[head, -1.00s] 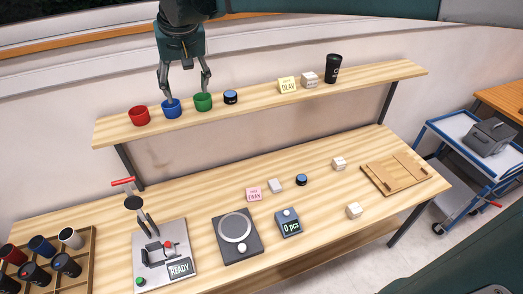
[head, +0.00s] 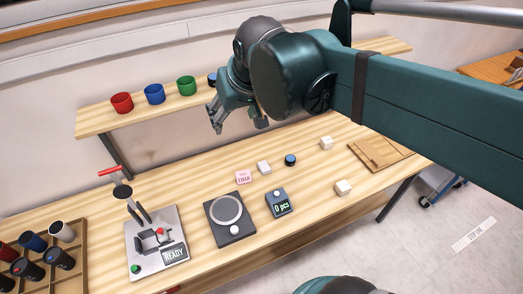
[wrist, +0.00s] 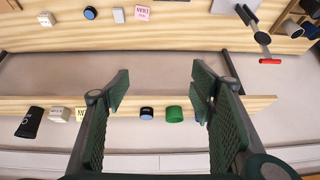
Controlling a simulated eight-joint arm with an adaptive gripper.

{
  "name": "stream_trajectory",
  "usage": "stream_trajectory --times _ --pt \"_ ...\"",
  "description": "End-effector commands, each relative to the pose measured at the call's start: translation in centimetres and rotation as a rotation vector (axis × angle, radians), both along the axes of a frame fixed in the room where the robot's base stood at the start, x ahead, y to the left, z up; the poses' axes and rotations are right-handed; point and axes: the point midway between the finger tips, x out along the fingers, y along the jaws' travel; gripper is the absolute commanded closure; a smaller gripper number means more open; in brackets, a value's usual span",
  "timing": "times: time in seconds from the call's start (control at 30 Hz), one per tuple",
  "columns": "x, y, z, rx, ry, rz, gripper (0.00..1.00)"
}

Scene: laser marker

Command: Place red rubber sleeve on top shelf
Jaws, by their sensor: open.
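A red cup-like piece that looks like the red rubber sleeve (head: 122,103) stands upright on the left end of the raised wooden top shelf (head: 98,122) in the head view. A blue one (head: 154,94) and a green one (head: 186,86) stand to its right. My gripper (head: 238,124) is open and empty, in front of the shelf and right of the green piece. In the wrist view, the open fingers (wrist: 160,80) have nothing between their tips. The green piece (wrist: 175,114) shows there, but the red one does not.
The lower bench holds a press (head: 157,240), a round-plated scale (head: 229,222), a counter (head: 278,203) and small blocks. My arm hides the right part of the shelf. A wooden fixture (head: 377,156) lies at the right.

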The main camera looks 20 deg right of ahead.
Motion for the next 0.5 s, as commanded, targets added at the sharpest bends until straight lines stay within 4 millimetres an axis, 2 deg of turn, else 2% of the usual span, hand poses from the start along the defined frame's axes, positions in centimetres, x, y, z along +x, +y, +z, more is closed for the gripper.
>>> stream_trajectory --times 0.03,0.3,0.5 --pt "-1.1 -0.5 -0.7 -0.002 -0.009 -0.003 0.45" --pt "-5.8 -2.7 -4.4 -0.016 -0.061 -0.008 0.45" --pt "-8.1 -3.7 -6.6 -0.026 -0.09 -0.012 0.45"
